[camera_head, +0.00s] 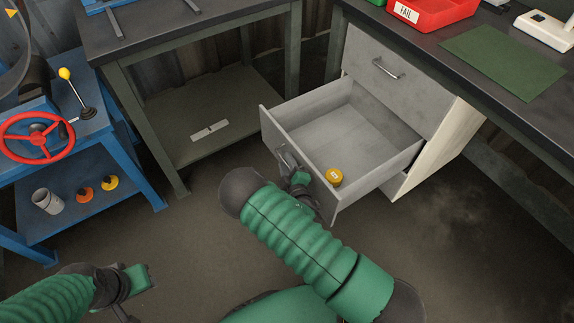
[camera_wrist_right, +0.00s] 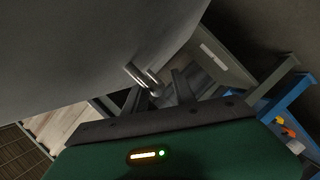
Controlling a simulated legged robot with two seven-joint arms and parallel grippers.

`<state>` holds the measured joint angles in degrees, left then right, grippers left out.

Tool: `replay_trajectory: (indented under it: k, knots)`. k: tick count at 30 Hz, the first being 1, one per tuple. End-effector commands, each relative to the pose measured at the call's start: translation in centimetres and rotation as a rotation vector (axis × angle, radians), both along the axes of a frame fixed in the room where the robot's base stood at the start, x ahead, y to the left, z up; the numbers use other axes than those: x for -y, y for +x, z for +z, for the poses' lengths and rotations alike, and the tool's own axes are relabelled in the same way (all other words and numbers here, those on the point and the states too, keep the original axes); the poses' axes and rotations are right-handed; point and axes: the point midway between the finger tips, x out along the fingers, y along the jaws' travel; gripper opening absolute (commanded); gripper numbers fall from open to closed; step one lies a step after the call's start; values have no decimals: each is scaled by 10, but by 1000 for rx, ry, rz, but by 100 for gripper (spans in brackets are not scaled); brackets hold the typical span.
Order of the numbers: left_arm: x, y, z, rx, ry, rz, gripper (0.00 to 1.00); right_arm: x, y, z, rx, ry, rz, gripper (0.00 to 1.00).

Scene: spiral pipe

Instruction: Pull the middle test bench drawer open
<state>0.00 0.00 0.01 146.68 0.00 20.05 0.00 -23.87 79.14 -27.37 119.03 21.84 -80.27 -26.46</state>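The middle drawer (camera_head: 352,150) of the grey test bench cabinet is pulled well out, below a closed upper drawer (camera_head: 395,78). Its bar handle (camera_head: 287,158) is on the front panel and also shows in the right wrist view (camera_wrist_right: 143,76). My right gripper (camera_head: 298,182) is at the drawer front, close to the handle. In the right wrist view its two fingers (camera_wrist_right: 156,94) stand apart, with the handle's end between or just beyond them; contact is unclear. My left gripper (camera_head: 142,278) is low at the left, away from the drawer; its finger gap is unclear.
A yellow round object (camera_head: 334,176) lies inside the drawer. A blue stand (camera_head: 92,128) with a red wheel (camera_head: 37,138) is at the left. A red FAIL bin (camera_head: 432,14) and green mat (camera_head: 505,62) lie on the bench top. The floor before the drawer is clear apart from my arms.

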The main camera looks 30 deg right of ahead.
Motion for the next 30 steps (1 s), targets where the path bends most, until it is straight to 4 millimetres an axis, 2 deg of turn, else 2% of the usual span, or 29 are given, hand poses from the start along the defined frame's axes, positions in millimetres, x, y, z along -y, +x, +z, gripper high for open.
replay_trajectory:
  k: [5,8,15,21,25,30]
  knots:
    - [0,0,8,0,0,0,36,-4,-15,6,-2,-1,0,32]
    - [0,0,17,0,0,0,36,-9,-38,12,-5,-1,-1,32]
    - [0,0,37,0,0,0,36,-26,-106,27,-8,-1,0,32]
    - [0,0,45,0,0,0,36,-36,-148,33,-5,-1,0,32]
    - [0,0,46,0,0,0,36,-39,-159,35,-4,1,0,32]
    - [0,0,46,0,0,0,36,-40,-160,35,-2,0,-1,32]
